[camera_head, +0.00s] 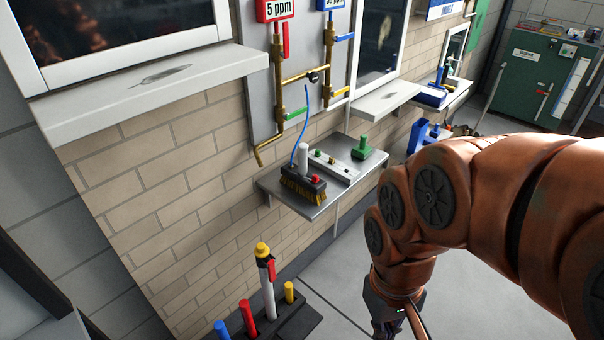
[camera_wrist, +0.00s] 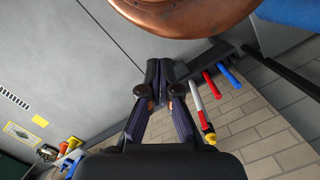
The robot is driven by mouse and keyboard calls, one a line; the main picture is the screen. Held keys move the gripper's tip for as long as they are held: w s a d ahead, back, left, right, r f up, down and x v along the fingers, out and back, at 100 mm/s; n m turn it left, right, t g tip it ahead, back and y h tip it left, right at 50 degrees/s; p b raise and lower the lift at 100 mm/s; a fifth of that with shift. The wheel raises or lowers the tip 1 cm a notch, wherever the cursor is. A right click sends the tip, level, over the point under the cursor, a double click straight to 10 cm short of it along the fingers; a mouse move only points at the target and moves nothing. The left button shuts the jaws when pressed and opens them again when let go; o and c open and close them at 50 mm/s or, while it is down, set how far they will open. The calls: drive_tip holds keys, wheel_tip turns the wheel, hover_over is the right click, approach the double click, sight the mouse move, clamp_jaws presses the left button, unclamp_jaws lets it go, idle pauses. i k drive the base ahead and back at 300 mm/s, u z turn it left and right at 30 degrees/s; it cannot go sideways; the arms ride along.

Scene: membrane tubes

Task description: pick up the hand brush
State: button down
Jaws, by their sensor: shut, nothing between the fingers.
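A dark brush (camera_head: 303,190) with yellow bristles lies on a small grey wall shelf (camera_head: 345,187), at its near left end. It looks like the hand brush. A white cylinder, a small red part and a thin blue hose show at its top; I cannot tell whether they belong to it. My gripper (camera_head: 388,318) hangs below and to the right of the shelf in the head view, partly cut by the lower edge. In the wrist view my gripper (camera_wrist: 160,75) is shut and empty, fingertips together. The brush is not visible in that view.
Brass pipes (camera_head: 279,95) run down the wall behind. A black rack (camera_head: 290,325) with colored tubes stands below; it also shows in the wrist view (camera_wrist: 215,52). Floor right of it is clear.

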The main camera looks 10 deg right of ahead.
sight(298, 176)
drive_tip(key=u, duration=1.9)
drive_tip(key=k, duration=0.65)
drive_tip(key=z, duration=0.7)
drive_tip(key=i, duration=1)
